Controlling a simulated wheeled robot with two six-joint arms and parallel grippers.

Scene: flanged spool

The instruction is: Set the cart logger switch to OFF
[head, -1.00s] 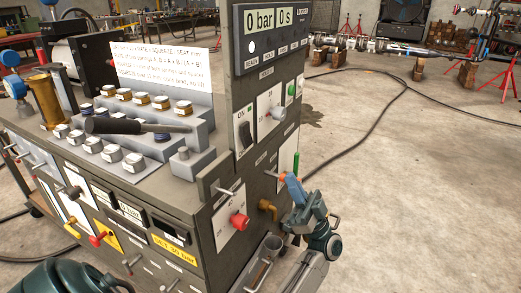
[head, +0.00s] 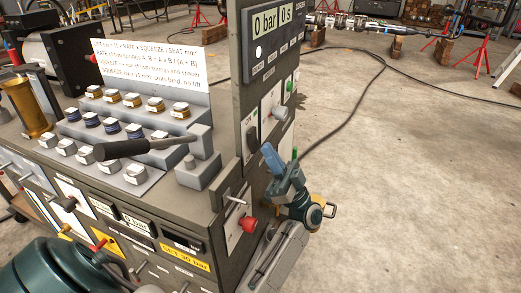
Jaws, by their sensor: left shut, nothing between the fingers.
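A black rocker switch (head: 252,143) sits on a pale plate on the narrow right side of the grey cart (head: 222,205). An ON mark shows above it; which way the rocker is tipped is too small to tell. The LOGGER display panel (head: 272,35) is higher up on the same side and reads 0 bar and 0 s. My left gripper (head: 268,149), with blue fingers, is shut and empty. It points up, with its tips just right of the rocker in the picture; I cannot tell whether they touch the panel. My right gripper is not in view.
A grey knob (head: 281,113) and a green button (head: 289,86) are close to the rocker. A red knob (head: 248,225) sticks out lower down. A black-handled lever (head: 125,148) lies over the cart top. Open concrete floor is to the right, with a cable (head: 345,128).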

